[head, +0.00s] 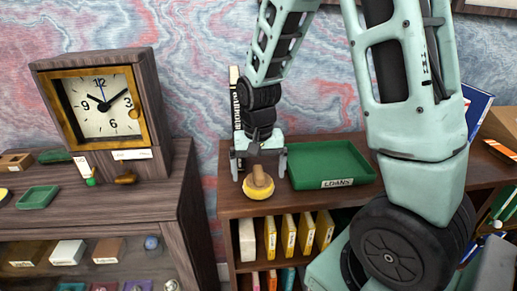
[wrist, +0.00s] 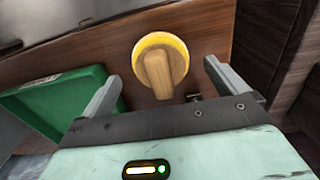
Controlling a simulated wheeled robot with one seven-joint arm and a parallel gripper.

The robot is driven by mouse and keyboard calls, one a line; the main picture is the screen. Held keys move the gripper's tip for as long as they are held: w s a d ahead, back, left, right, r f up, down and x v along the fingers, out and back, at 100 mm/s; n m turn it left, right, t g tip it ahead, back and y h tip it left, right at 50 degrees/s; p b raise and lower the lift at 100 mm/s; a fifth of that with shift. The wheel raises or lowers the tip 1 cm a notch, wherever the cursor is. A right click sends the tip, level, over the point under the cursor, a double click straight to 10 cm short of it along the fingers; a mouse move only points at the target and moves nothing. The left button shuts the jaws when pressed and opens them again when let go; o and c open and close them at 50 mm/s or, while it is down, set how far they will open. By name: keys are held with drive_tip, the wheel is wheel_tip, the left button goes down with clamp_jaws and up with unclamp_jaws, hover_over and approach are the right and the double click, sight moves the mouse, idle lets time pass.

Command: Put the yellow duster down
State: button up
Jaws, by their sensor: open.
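The yellow duster (head: 258,188) has a round yellow base and a wooden handle. It rests on the top of the low wooden bookshelf, near the front edge, left of the green tray. In the wrist view the duster (wrist: 160,62) lies ahead of and between the fingers, with its handle towards me. My gripper (head: 259,168) is just above and behind the duster in the head view, with its fingers spread wide. In the wrist view my gripper (wrist: 162,85) is open, and neither finger touches the duster.
The green tray (head: 331,164), labelled LOANS, stands right of the duster; it also shows in the wrist view (wrist: 58,100). Several yellow books (head: 289,236) stand on the shelf below. A cabinet with a large clock (head: 103,102) is at the left, across a gap.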

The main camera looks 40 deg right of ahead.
sight(258, 172)
wheel_tip(258, 172, up, 9)
drive_tip(key=shift+a+f+b, duration=0.1)
drive_tip(key=shift+b, duration=0.4)
drive_tip(key=s+a+f+n, duration=0.1)
drive_tip(key=s+a+n, duration=0.6)
drive_tip(key=s+a, duration=0.2)
drive_tip(key=s+a+f+n, duration=0.2)
drive_tip(key=s+a+n, duration=0.5)
drive_tip(key=a, duration=0.6)
drive_tip(key=shift+s+a+n+y, duration=0.2)
drive_tip(key=shift+s+n+y, duration=0.1)
drive_tip(key=shift+s, duration=0.55)
wheel_tip(258, 172, down, 5)
drive_tip(key=b, duration=0.5)
drive_tip(key=shift+f, duration=0.2)
